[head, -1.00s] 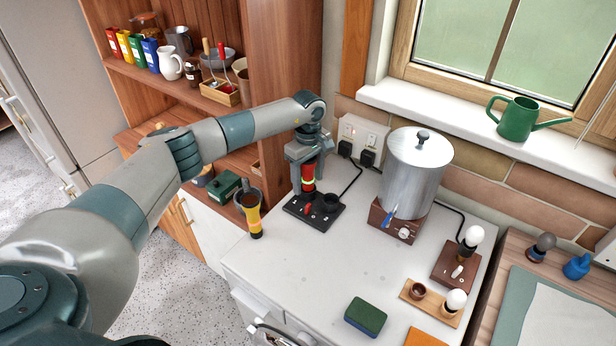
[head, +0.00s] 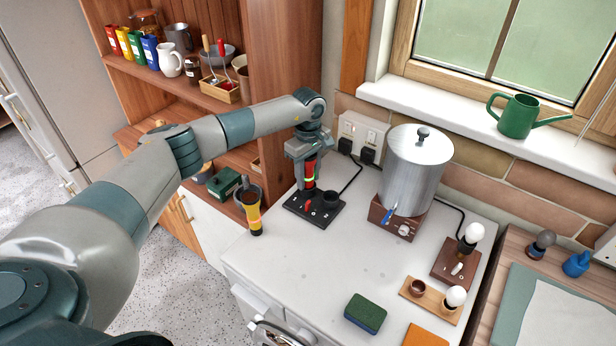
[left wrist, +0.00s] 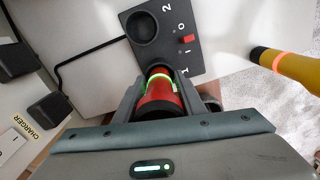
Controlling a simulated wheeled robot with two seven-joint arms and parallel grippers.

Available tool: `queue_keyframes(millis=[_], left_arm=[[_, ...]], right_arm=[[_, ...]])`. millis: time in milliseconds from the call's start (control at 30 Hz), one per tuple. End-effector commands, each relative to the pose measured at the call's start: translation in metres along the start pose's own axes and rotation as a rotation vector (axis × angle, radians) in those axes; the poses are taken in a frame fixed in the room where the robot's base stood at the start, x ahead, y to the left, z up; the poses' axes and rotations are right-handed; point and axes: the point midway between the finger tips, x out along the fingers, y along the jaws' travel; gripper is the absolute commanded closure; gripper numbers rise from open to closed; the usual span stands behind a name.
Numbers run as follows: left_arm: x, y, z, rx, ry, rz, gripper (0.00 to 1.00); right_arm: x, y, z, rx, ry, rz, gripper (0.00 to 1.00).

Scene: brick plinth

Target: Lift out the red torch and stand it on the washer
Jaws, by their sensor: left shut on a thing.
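The red torch (head: 311,171) is upright at the black charger dock (head: 297,213), over its left-hand socket. My left gripper (head: 309,160) is shut on the torch from above. In the left wrist view the torch (left wrist: 160,103) lies between the fingers, with a glowing green band. Its lower end is at the dock, and I cannot tell how deep it sits. The dock's other socket (left wrist: 141,27) is empty. The dock stands on the white top of the washer (head: 290,265). My right gripper is out of view.
A yellow torch (head: 252,215) stands left of the dock near the washer's edge. A metal urn (head: 413,172) on a brown base is to the right. Bulb holders (head: 456,263) and a green sponge (head: 365,314) are further forward. The middle of the top is clear.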

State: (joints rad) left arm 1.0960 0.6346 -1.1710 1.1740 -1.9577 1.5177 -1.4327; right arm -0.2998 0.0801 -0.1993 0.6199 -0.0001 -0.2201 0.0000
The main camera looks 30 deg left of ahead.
Motion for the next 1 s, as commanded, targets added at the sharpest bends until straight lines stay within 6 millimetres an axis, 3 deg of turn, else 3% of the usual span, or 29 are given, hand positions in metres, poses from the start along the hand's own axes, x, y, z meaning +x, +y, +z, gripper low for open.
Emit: queue_keyframes(millis=[233, 400, 800, 1000], left_arm=[[-0.013, 0.001, -0.001, 0.001, 0.001, 0.004, 0.91], [-0.036, 0.002, -0.001, 0.001, 0.003, 0.007, 0.91], [-0.082, 0.005, 0.075, 0.005, 0.001, 0.004, 0.91], [-0.100, 0.006, 0.103, 0.003, 0.000, 0.003, 0.91]], right_arm=[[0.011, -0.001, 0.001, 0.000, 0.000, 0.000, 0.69], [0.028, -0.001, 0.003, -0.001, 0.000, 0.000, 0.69], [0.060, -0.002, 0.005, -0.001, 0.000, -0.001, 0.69], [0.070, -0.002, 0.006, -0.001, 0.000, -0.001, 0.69]])
